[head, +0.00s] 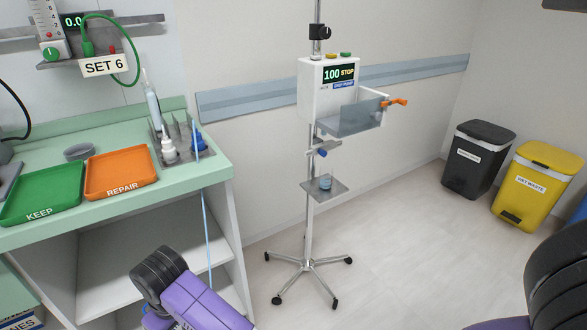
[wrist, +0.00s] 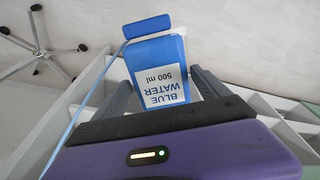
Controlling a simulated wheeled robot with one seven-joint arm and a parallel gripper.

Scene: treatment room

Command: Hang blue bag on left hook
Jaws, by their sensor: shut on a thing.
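The blue bag (wrist: 150,55), with a white label reading "BLUE WATER 500 ml", shows upside down in the wrist view. My gripper (wrist: 162,82) is shut on it, with one dark finger on each side. A blue bar lies across the bag's far end. A thin light-blue tube (wrist: 88,92) runs beside it towards the lower left. In the head view the gripper and bag cannot be made out; a light-blue line (head: 206,235) hangs in front of the counter. The pole (head: 317,12) of the wheeled stand runs out of the top of the head view. No hook is visible.
The green counter (head: 222,172) at left holds a green tray (head: 45,200), an orange tray (head: 120,185) and bottles. Black and yellow bins (head: 535,190) stand right. Floor between is clear.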

